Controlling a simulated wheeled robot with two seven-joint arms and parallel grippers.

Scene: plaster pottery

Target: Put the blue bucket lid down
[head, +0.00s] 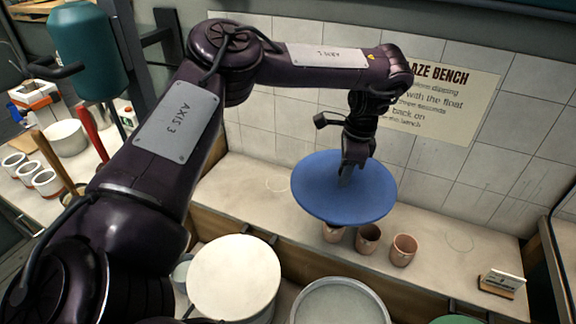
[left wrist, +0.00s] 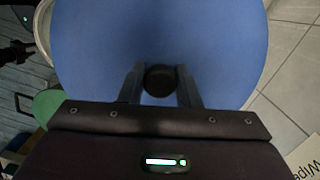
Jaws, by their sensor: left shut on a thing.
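The blue bucket lid (head: 322,190) is a round blue disc. My left gripper (head: 346,172) is shut on the lid's knob and holds the lid roughly level above the bench. In the left wrist view, the blue lid (left wrist: 160,35) fills most of the picture, and its dark round knob (left wrist: 159,81) sits between the two fingers of the left gripper (left wrist: 160,85). The lid hides part of the bench and the tops of some cups below it. My right gripper is not in view in the head view.
Several clay cups (head: 404,250) stand on the bench (head: 450,262) under and beside the lid. A bucket with a cream lid (head: 235,278) and an open grey-rimmed bucket (head: 340,303) stand in front. A small card holder (head: 501,283) is at the bench's right end. A tiled wall is behind.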

